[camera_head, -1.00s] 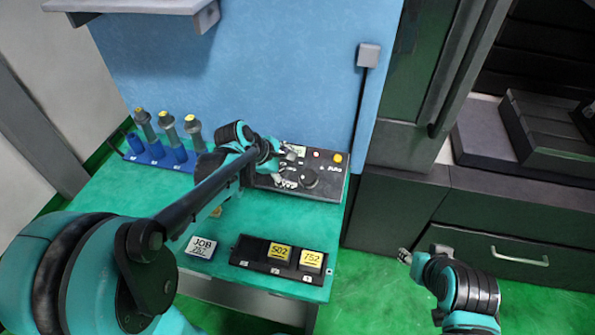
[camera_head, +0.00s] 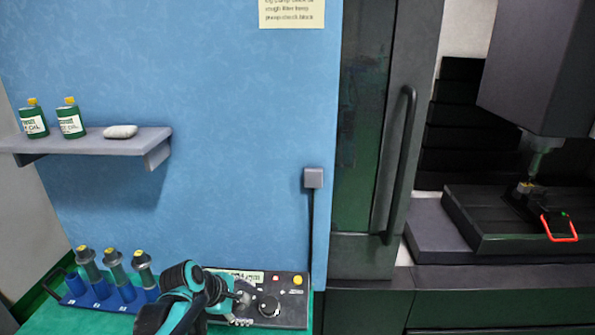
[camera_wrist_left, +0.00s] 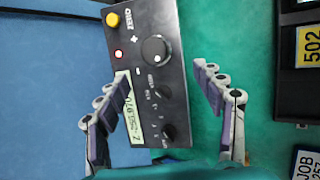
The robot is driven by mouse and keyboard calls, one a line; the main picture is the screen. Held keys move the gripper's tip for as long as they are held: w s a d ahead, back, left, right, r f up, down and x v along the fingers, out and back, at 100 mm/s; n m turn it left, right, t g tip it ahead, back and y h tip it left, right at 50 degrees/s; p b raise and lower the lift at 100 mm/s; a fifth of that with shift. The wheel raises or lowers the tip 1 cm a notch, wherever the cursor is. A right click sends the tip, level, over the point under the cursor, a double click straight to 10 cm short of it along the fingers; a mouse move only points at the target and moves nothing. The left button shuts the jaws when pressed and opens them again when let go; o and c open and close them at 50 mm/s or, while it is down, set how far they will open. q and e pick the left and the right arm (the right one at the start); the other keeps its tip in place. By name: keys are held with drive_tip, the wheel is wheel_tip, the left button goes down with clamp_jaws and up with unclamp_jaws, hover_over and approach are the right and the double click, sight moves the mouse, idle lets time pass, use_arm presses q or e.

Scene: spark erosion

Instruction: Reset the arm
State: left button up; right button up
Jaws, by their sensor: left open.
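My left gripper (camera_wrist_left: 155,115) is open and empty in the left wrist view, its fingers spread on either side of the black control box. In the head view my left arm (camera_head: 185,300) comes up from the bottom edge, and its gripper lies over the control box (camera_head: 285,308). The box has a round black knob (camera_wrist_left: 154,50), smaller knobs, a yellow button (camera_wrist_left: 112,19), a red button and a small display (camera_wrist_left: 128,108). I cannot tell whether the fingers touch the box. My right gripper is outside the views.
A blue rack (camera_head: 100,295) with several yellow-topped cylinders stands left of the arm. A shelf (camera_head: 105,142) holds two green oil bottles and a white lump. A dark machine with a red handle (camera_head: 558,228) stands right. The wrist view shows part of a tray (camera_wrist_left: 288,95) and a JOB block (camera_wrist_left: 307,165).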

use_arm(q)
drive_tip(key=s+a+f+m+t+y+b, duration=0.1)
drive_tip(key=s+m+y, duration=0.2)
drive_tip(key=s+m, duration=1.4)
drive_tip(key=shift+s+m+y, duration=0.4)
drive_tip(key=shift+s, duration=0.2)
